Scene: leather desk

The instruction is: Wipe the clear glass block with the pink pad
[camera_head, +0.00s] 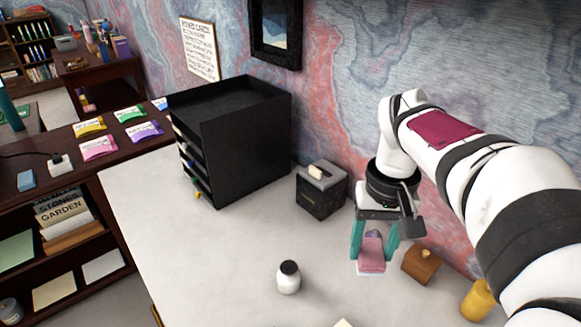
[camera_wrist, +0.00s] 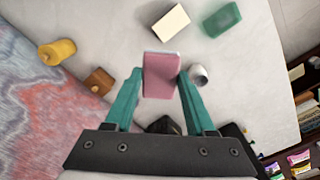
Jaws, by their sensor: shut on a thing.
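The pink pad (camera_head: 371,256) is between the teal fingers of my gripper (camera_head: 374,252), at the right of the pale desk in the head view. My gripper is shut on it. In the wrist view the pink pad (camera_wrist: 162,76) shows as a flat rectangle between the fingertips (camera_wrist: 160,85). A thin pale edge shows along the pad's lower side in the head view. I cannot tell whether it belongs to the pad or to something under it. I cannot clearly make out the clear glass block in either view; the pad may hide it.
A small wooden block (camera_head: 421,264) and a yellow bottle (camera_head: 478,299) stand to the right of my gripper. A dark box (camera_head: 321,190) and black tray stack (camera_head: 245,145) stand behind. A cream block (camera_wrist: 171,22) and a green block (camera_wrist: 222,19) lie beyond the pad.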

